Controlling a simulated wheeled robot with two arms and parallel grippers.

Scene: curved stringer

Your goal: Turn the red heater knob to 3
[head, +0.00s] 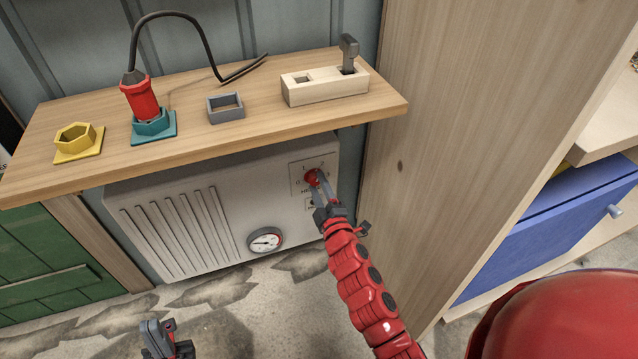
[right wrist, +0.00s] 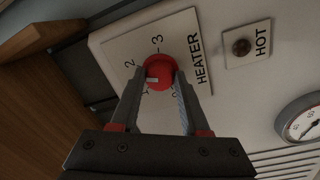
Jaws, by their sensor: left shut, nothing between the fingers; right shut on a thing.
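The red heater knob (head: 311,177) sits on a pale label plate at the right end of the white heater, under the shelf. In the right wrist view the knob (right wrist: 160,70) has the digits 2 and 3 beside it on the plate. Its white mark is at the lower left, toward what looks like the 1; the fingers partly cover the lower digits. My right gripper (head: 319,185) is shut on the knob, one finger on each side. My left gripper (head: 158,338) is shut and empty, low in the head view, away from the heater.
The wooden shelf (head: 225,127) overhangs the heater (head: 225,185). It carries a yellow socket (head: 78,142), a red plug (head: 141,101) in a teal socket, a grey square ring and a wooden switch block. A gauge (head: 265,241) is left of my right arm. A wooden panel (head: 450,130) stands right.

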